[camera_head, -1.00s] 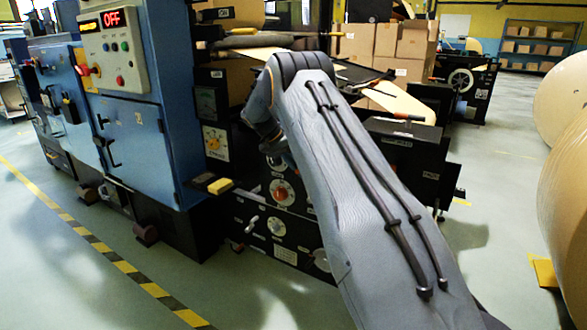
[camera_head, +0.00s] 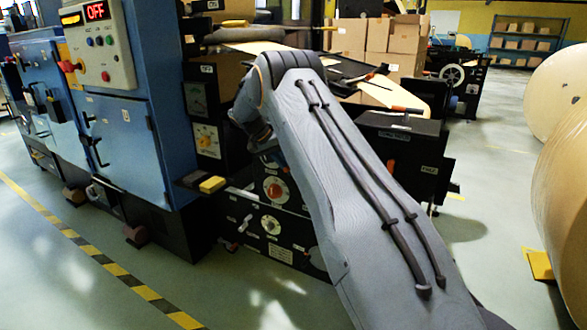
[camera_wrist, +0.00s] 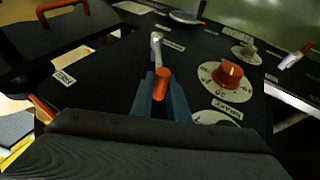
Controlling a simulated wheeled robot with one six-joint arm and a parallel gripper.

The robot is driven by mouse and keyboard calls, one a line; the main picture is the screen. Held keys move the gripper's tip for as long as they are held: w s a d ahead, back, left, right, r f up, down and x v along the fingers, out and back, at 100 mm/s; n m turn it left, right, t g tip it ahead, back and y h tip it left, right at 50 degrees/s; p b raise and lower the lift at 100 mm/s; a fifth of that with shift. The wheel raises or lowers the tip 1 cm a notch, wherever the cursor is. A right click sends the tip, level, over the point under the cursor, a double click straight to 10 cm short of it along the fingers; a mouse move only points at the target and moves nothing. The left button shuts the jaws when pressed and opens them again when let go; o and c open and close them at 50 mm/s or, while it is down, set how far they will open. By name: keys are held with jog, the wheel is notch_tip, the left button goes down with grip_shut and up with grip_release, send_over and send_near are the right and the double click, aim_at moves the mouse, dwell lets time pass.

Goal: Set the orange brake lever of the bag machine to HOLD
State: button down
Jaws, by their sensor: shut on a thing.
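In the wrist view an orange-gripped lever (camera_wrist: 162,85) with a metal shank stands out from the black machine panel (camera_wrist: 120,60). My gripper (camera_wrist: 161,96) has its two blue fingers shut on the orange grip, one on each side. The lever's shank runs up the picture to its pivot end near a small white label. I cannot read the labels, so the marked position is unclear. In the head view my own arm hides the gripper and the lever.
A red knob on a white dial (camera_wrist: 230,73) sits right of the lever. A grey knob (camera_wrist: 244,50) and a red-tipped handle (camera_wrist: 296,56) lie beyond it. The blue cabinet (camera_head: 125,145) stands left, paper rolls (camera_head: 565,200) right.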

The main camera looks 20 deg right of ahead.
jog(key=c, duration=1.7)
grip_release()
jog(key=shift+w+a+r, duration=0.2)
jog(key=shift+a, duration=0.05)
jog(key=v, duration=0.7)
jog(key=shift+a+r, duration=0.2)
jog(key=shift+r, duration=0.1)
